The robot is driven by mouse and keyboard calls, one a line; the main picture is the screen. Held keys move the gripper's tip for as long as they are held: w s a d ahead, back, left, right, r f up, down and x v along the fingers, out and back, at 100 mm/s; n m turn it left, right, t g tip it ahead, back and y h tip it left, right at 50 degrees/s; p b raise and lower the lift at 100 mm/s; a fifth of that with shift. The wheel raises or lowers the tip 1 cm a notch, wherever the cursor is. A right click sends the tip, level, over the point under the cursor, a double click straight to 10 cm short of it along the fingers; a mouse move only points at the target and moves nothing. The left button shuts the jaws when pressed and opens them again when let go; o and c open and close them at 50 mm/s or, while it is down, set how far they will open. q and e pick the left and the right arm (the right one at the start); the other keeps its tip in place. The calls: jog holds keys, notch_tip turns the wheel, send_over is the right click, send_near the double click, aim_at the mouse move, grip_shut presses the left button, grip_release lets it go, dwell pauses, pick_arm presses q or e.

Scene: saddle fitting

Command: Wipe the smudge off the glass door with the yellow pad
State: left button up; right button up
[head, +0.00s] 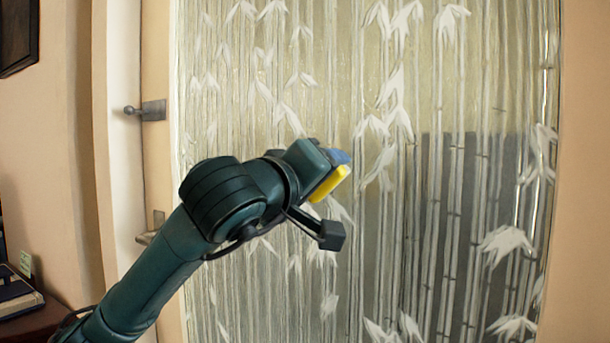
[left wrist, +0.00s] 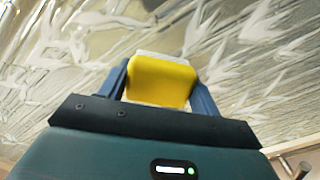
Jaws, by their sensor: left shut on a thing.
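The glass door (head: 420,80) fills the middle and right of the head view and carries a white bamboo-leaf pattern. My left gripper (head: 340,166) is in front of the glass, left of its centre. It is shut on the yellow pad (head: 330,184). In the left wrist view the yellow pad (left wrist: 161,80) sits between the two blue fingers, with a pale edge behind it. The patterned glass lies beyond the pad; I cannot tell whether they touch. I cannot make out the smudge among the pattern. My right gripper is not in view.
The door's frame has metal handles (head: 152,110) at the left. A dark table (head: 35,318) with objects on it stands at the lower left. A dark picture frame (head: 18,35) hangs at the upper left. The area before the glass to the right is clear.

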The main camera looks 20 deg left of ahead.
pick_arm(q)
jog(key=shift+d, duration=0.35)
jog(key=shift+f, duration=0.1)
jog(key=shift+a+r+b, duration=0.5)
jog(key=shift+a+b, duration=0.5)
jog(key=shift+a, duration=4.55)
jog(key=shift+w+d+p, duration=0.1)
jog(key=shift+d+p, duration=0.55)
jog(key=shift+d, duration=2.95)
jog(key=shift+d+f, duration=0.15)
jog(key=shift+d, duration=1.85)
jog(key=shift+a+b, duration=0.45)
jog(key=shift+a, duration=0.4)
jog(key=a+b, duration=0.1)
jog(key=a, duration=0.8)
jog(key=shift+w+a, duration=0.25)
jog(key=shift+w, duration=0.1)
